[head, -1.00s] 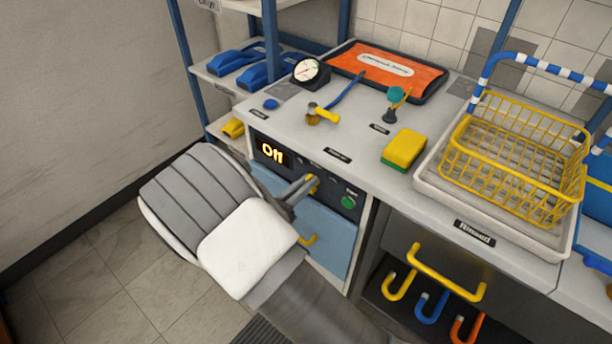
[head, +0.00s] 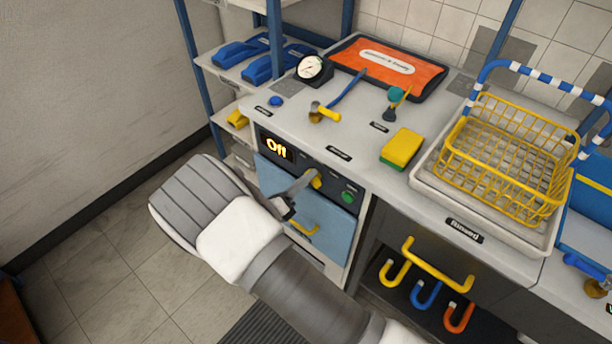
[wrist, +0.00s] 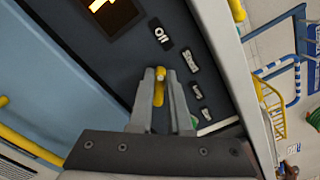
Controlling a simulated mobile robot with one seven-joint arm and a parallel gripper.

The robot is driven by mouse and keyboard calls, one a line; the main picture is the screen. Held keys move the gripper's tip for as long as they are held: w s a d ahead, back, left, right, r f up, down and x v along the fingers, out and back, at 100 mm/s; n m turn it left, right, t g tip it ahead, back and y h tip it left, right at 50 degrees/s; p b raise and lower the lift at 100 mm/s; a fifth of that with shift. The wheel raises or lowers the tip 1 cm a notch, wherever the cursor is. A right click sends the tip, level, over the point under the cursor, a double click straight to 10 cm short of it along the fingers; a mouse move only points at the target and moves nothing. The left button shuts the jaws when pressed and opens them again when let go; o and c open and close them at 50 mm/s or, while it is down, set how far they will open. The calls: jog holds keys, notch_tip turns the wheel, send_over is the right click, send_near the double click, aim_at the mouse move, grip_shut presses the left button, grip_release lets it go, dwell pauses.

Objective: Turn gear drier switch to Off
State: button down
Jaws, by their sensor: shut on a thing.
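The gear drier is built into the bench front, with a dark control panel (head: 331,184) above a blue door (head: 321,231). The fingers hide part of the switch.
A green button (head: 347,196) is right of the switch. A yellow door handle (head: 303,229) sticks out below. On the counter are a sponge (head: 401,148), a gauge (head: 312,69) and a yellow basket (head: 510,165). Open floor (head: 110,250) lies at left.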

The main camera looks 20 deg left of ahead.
dwell(0.3)
jog(key=c, duration=0.9)
grip_release()
jog(key=shift+o, duration=0.2)
jog(key=shift+s, duration=0.1)
jog(key=p+v, duration=0.1)
jog(key=v, duration=1.6)
jog(key=shift+r, duration=0.15)
